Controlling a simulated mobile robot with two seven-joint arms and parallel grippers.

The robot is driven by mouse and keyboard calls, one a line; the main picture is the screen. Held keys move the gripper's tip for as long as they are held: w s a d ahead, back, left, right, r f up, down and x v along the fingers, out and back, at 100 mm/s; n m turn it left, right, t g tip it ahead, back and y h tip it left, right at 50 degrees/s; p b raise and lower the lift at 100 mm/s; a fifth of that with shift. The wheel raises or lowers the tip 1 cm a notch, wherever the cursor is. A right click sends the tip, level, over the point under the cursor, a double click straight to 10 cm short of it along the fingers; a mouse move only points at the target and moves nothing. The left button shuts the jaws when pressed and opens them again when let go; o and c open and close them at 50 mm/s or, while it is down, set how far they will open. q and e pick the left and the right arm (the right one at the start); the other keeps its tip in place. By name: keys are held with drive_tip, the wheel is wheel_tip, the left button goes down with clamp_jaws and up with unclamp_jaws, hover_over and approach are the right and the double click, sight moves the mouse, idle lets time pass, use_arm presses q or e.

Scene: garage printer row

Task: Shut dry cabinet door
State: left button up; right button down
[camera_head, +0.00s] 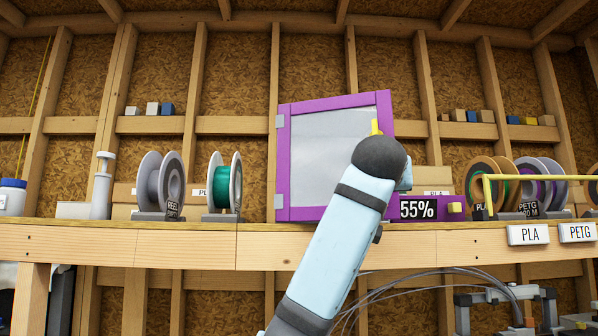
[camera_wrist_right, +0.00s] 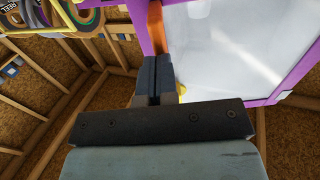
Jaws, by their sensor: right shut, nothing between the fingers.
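The dry cabinet is purple, on the shelf at the middle of the head view. Its clear-paned, purple-framed door (camera_head: 333,101) has grey hinges on the left. A yellow handle (camera_head: 376,127) is near that edge, partly hidden by my right arm. In the right wrist view, my right gripper (camera_wrist_right: 157,62) is shut and empty at the door's edge, beside the pane (camera_wrist_right: 225,50). Contact cannot be told. My left gripper is out of view.
More spools (camera_head: 540,182) and a yellow rail (camera_head: 530,177) are farther right.

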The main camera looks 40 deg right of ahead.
use_arm(q)
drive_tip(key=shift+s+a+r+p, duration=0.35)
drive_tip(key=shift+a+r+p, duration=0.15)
drive_tip(key=shift+p, duration=0.5)
use_arm(e)
drive_tip(key=w+d+n+t+y, duration=0.1)
drive_tip(key=w+d, duration=0.3)
drive_tip(key=d, duration=0.5)
drive_tip(key=shift+w+r+n+t, duration=0.2)
drive_tip(key=shift+n+t, duration=0.1)
drive_tip(key=shift+t, duration=0.2)
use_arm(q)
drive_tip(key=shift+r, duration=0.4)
use_arm(e)
drive_tip(key=shift+r, duration=0.1)
